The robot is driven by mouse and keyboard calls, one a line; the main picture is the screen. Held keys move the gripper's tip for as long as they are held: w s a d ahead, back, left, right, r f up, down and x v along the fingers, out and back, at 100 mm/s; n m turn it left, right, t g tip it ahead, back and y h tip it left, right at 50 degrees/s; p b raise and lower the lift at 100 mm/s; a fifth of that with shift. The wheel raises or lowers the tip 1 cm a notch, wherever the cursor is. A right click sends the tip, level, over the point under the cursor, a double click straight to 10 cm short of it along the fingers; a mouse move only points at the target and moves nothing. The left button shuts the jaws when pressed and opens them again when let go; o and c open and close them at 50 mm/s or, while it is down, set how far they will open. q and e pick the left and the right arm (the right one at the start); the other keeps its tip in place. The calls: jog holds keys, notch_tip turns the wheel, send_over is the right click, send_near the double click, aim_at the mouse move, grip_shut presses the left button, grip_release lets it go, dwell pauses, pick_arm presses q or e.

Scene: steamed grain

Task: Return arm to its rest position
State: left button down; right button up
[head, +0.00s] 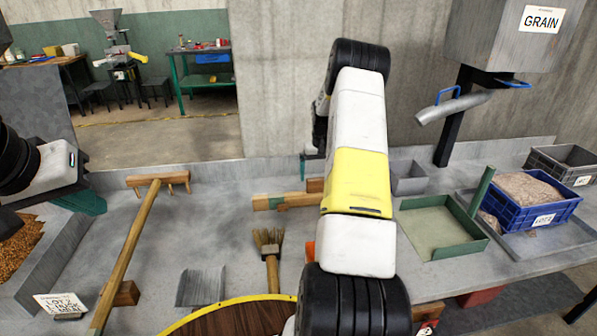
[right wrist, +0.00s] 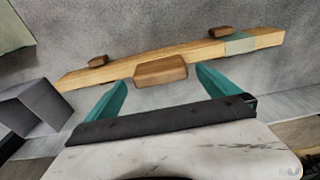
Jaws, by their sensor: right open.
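My right arm rises through the middle of the head view. Its right gripper (head: 310,167) is partly hidden behind the arm, above the far part of the counter. In the right wrist view its teal fingers (right wrist: 160,88) are apart and empty. A wooden bar with a pale green band (right wrist: 165,62) lies beyond the fingertips, with a wooden block (right wrist: 160,71) beside it in line with the gap. The bar also shows in the head view (head: 275,202), partly hidden by my arm. My left gripper (head: 80,203) is at the left edge, its jaw opening unclear.
A wooden rake (head: 140,225), a brush (head: 268,240) and a metal scoop (head: 201,287) lie on the counter. A green tray (head: 435,228), a grey box (head: 408,178) and a blue crate (head: 530,206) stand right. The grain hopper (head: 500,40) hangs above. A round wooden lid (head: 235,318) is near.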

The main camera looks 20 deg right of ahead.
jog(key=shift+s+a+r, duration=0.1)
jog(key=shift+r, duration=0.85)
jog(key=shift+s+a+r, duration=0.1)
jog(key=shift+r, duration=0.8)
jog(key=s+a+r+n+t, duration=0.1)
jog(key=s+a+r, duration=0.35)
jog(key=r, duration=0.35)
jog(key=s+a+r+t, duration=0.1)
jog(key=s+a+r, duration=0.2)
jog(key=a+r, duration=0.35)
jog(key=s+a+r+n+t, duration=0.1)
jog(key=s+a+r, duration=0.35)
jog(key=r, duration=0.35)
jog(key=s+a+r+y, duration=0.1)
jog(key=s+a, duration=0.3)
jog(key=s, duration=0.3)
jog(key=s+a+r+n+t, duration=0.1)
jog(key=s+a, duration=0.2)
jog(key=s, duration=0.5)
jog(key=s+a+r+y, duration=0.1)
jog(key=s+a+r, duration=0.1)
jog(key=s+a, duration=0.2)
jog(key=s, duration=0.3)
jog(key=shift+s+a+t+y, duration=0.25)
jog(key=shift+a+t+y, duration=0.05)
jog(key=shift+t, duration=0.1)
